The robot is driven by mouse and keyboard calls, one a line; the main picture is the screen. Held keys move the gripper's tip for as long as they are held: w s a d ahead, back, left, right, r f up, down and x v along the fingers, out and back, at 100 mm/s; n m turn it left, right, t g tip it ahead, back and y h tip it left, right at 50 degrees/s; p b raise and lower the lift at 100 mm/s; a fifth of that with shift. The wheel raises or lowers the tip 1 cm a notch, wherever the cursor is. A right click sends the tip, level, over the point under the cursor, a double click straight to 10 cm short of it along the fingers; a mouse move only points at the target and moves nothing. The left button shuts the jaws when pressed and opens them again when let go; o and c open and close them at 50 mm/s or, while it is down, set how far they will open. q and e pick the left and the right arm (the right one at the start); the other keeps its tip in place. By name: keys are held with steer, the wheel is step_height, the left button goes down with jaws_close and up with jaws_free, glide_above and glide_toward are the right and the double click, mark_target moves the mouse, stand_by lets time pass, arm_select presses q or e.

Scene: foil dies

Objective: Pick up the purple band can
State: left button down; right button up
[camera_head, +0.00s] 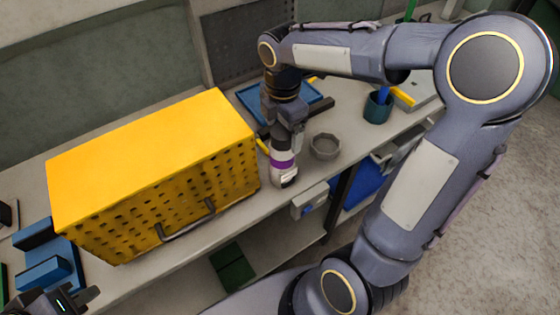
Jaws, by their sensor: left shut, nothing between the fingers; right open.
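The purple band can (284,168) stands near the front edge of the workbench, just right of the yellow box. It is pale with a purple band around it. My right gripper (287,145) points down over the can, open, with its fingers at the can's upper part. The fingers partly hide the can's top, and I cannot tell whether they touch it. My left gripper (88,296) is at the bottom left corner, shut and empty, far from the can.
A large yellow perforated box (150,165) with a handle stands close left of the can. A grey bowl (325,147) is close right. A blue tray (300,97) lies behind, and a dark teal cup (378,107) stands further right. Blue blocks (45,270) are near my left gripper.

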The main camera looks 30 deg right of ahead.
mark_target(282, 163)
step_height(282, 163, down, 4)
steer(key=shift+w+r, duration=0.1)
steer(key=shift+r, duration=0.15)
steer(key=c, duration=1.8)
steer(key=shift+r, duration=0.1)
steer(key=shift+c, duration=0.2)
